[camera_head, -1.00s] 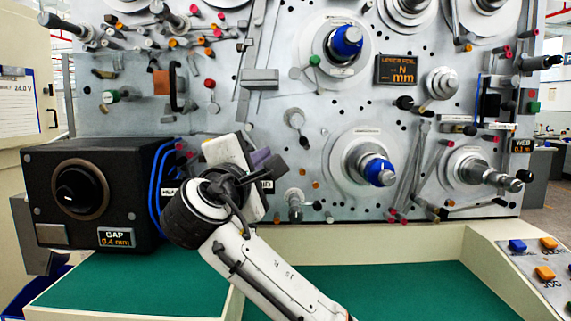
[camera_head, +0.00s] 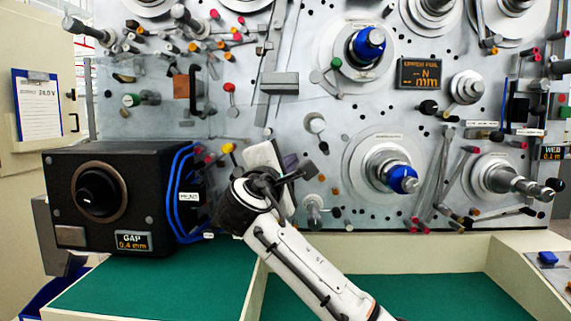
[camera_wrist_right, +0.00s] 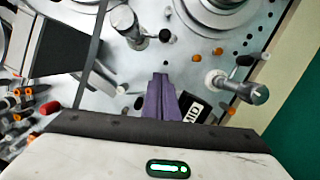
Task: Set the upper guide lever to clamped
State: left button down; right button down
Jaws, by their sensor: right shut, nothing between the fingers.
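No label marks the upper guide lever, so I cannot tell which lever it is. In the head view, levers on the panel include a red-knobbed one (camera_head: 229,88), a green-knobbed one (camera_head: 336,64) by the upper reel, and a yellow-knobbed one (camera_head: 228,148) just left of my right gripper. My right gripper (camera_head: 291,162) is in front of the lower middle of the panel. In the right wrist view its purple fingers (camera_wrist_right: 161,98) are shut and empty, beside a black MID label (camera_wrist_right: 193,107). Its body hides part of the panel. My left gripper is not in view.
A black gap box (camera_head: 140,235) with a dial and blue cables stands left of my right arm. The lower blue-tipped spindle (camera_head: 403,180) sticks out to the right, and the upper spindle (camera_head: 368,46) is above. The green bench top (camera_head: 440,298) is clear at the front right.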

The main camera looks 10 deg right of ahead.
jog(key=d, duration=0.1)
jog(key=w+d+r, duration=0.1)
jog(key=d, duration=0.1)
jog(key=d+p, duration=0.1)
jog(key=d, duration=0.1)
jog(key=shift+w+d+r, duration=0.1)
jog(key=shift+w+r, duration=0.15)
jog(key=shift+w, duration=0.15)
jog(key=shift+d, duration=0.15)
